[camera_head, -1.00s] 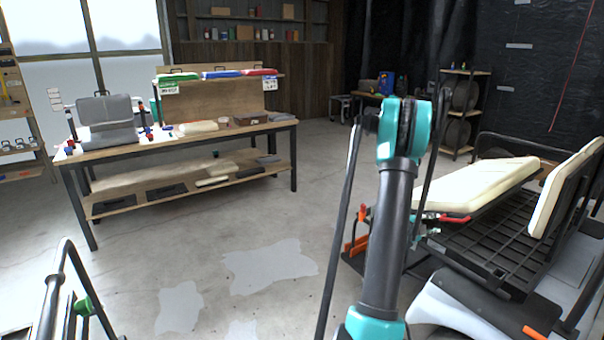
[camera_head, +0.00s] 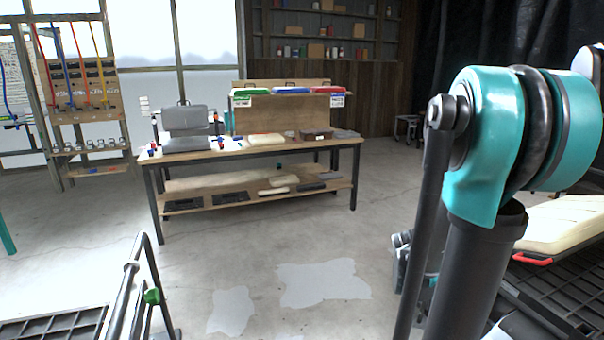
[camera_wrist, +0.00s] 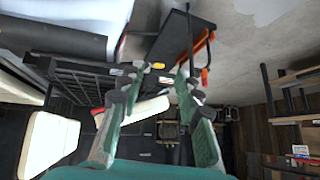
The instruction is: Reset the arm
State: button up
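My gripper (camera_wrist: 158,88) shows in the wrist view with its two green-grey fingers spread apart and nothing held between them. A cart with a black slatted deck (camera_wrist: 82,84) lies beyond the fingers at the left of that view. A cream cushion (camera_wrist: 45,145) of the cart stands at the far left, and another cream pad shows partly behind the fingers. In the head view my teal and dark arm fills the right side. It covers part of the cart, whose cream seat (camera_head: 560,225) and black deck (camera_head: 565,292) show at the right edge.
A wooden workbench (camera_head: 290,150) with a grey case (camera_head: 185,128) and coloured bins stands at the back centre. A tool board (camera_head: 88,88) stands at the left. A metal rail (camera_head: 122,290) is near the lower left. The concrete floor between is clear.

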jog(key=s+a+f+n+y, duration=0.1)
jog(key=s+a+n+y, duration=0.2)
jog(key=s+a+n, duration=0.3)
jog(key=s+a+f+n+g+y, duration=0.1)
jog(key=s+a+n, duration=0.5)
jog(key=a, duration=0.7)
jog(key=shift+f+y, duration=0.65)
jog(key=shift+y, duration=0.55)
